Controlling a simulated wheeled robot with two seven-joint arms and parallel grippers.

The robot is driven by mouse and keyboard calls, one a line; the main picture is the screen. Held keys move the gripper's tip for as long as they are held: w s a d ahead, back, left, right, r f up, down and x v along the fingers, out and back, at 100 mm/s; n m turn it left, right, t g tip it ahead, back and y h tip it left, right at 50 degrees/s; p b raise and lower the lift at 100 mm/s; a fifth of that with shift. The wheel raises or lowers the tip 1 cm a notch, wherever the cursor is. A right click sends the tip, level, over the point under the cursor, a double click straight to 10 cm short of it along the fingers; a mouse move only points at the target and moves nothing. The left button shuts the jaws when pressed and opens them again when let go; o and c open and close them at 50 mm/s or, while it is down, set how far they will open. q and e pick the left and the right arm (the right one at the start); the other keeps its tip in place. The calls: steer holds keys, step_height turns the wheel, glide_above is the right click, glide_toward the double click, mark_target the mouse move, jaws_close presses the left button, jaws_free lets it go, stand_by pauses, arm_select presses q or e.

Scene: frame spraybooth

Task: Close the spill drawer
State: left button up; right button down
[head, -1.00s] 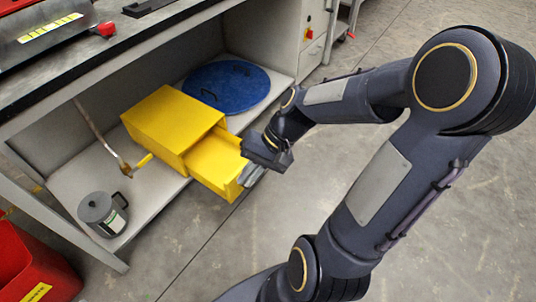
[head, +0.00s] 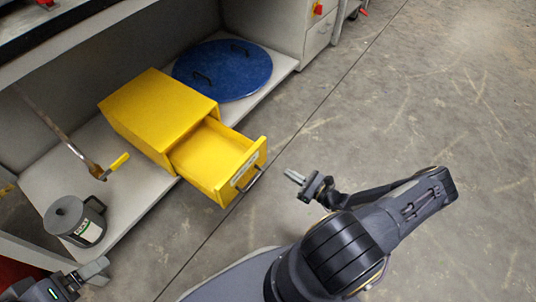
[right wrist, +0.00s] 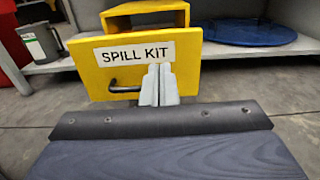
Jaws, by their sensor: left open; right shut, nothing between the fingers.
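The yellow spill drawer (head: 218,160) stands pulled out of its yellow cabinet (head: 155,108) on the low shelf. Its tray looks empty. Its front has a dark handle (head: 250,181), and in the right wrist view the front carries a "SPILL KIT" label (right wrist: 124,53). My right gripper (head: 293,176) is shut and empty, in front of the drawer front and apart from it. In the right wrist view, its fingertips (right wrist: 159,72) overlap the label's lower right part, right of the handle. My left gripper (head: 94,270) is open at the lower left, partly cut off, away from the drawer.
A blue round lid (head: 225,72) lies behind the cabinet on the shelf. A grey can (head: 75,222) and a brush with a yellow handle (head: 118,162) are to the left. The bench frame overhangs the shelf. The floor (head: 440,100) to the right is clear.

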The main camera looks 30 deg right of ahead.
mark_target(254, 152)
steer(key=b+x, duration=0.4)
steer(key=x, duration=0.8)
steer(key=shift+w+a+f, duration=0.1)
steer(key=shift+w+f, duration=0.05)
steer(key=shift+w, duration=0.1)
steer(key=shift+w+a+b, duration=0.25)
steer(key=shift+w+b, duration=0.05)
steer(key=shift+w, duration=0.35)
arm_select(q)
step_height(254, 152, down, 5)
steer(key=shift+r, duration=0.15)
